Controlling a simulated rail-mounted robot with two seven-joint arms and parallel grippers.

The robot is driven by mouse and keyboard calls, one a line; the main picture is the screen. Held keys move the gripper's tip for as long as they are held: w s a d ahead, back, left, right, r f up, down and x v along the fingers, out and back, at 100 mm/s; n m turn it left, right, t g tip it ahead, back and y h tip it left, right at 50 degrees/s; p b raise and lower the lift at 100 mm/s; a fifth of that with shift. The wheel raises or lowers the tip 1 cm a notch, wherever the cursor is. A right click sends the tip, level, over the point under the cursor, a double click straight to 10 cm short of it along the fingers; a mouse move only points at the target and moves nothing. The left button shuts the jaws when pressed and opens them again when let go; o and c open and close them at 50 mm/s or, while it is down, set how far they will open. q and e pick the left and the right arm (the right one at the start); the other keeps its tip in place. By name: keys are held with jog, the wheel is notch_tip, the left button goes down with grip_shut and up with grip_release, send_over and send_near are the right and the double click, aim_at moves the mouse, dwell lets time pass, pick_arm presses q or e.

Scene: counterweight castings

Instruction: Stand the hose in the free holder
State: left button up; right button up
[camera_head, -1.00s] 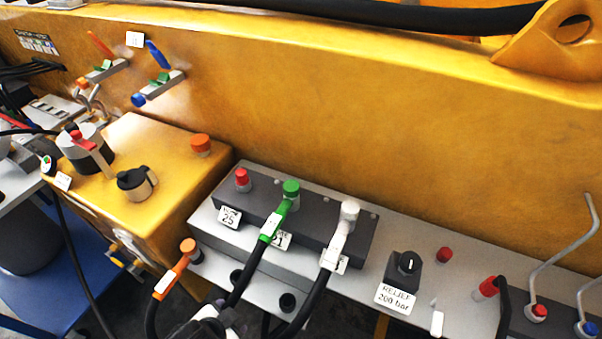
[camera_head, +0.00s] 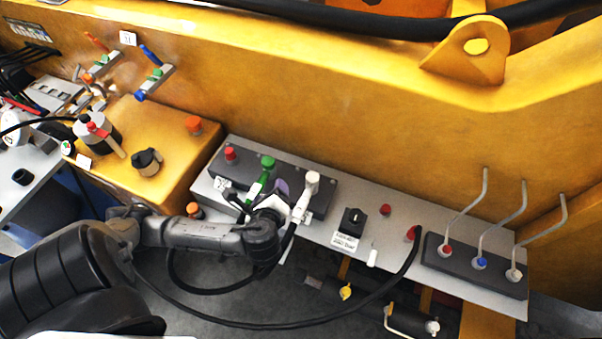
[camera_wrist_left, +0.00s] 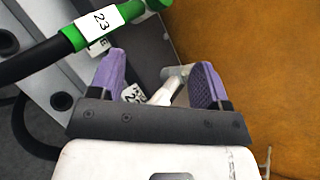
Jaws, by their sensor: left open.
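The white hose end (camera_head: 306,190) stands in the dark block (camera_head: 318,206) on the grey bench, beside the green hose end (camera_head: 262,175). My left gripper (camera_head: 283,190) is open beside the white hose end. In the left wrist view, the white hose end (camera_wrist_left: 168,90) appears between the spread purple finger pads of the left gripper (camera_wrist_left: 158,62); I cannot tell if they touch it. The green hose (camera_wrist_left: 75,38) with label 23 passes at upper left. Dark round openings (camera_wrist_left: 62,101) show in the bench front; I cannot tell which is the holder. My right gripper is out of view.
A relief knob (camera_head: 353,220) and a lever block (camera_head: 470,262) stand further right on the bench. A yellow box (camera_head: 120,150) stands at left. The yellow beam (camera_head: 330,100) walls off the back. A black hose (camera_head: 260,322) loops below the bench.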

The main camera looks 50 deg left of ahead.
pick_arm(q)
jog(key=m, duration=0.2)
jog(key=m+y+b, duration=0.1)
jog(key=m, duration=0.4)
send_near(268, 164)
jog(key=x, duration=0.5)
jog(key=shift+w, duration=0.15)
jog(key=shift+b+x, duration=0.45)
jog(key=shift+x, duration=2.6)
jog(key=shift+f, duration=0.1)
jog(key=c, duration=1.2)
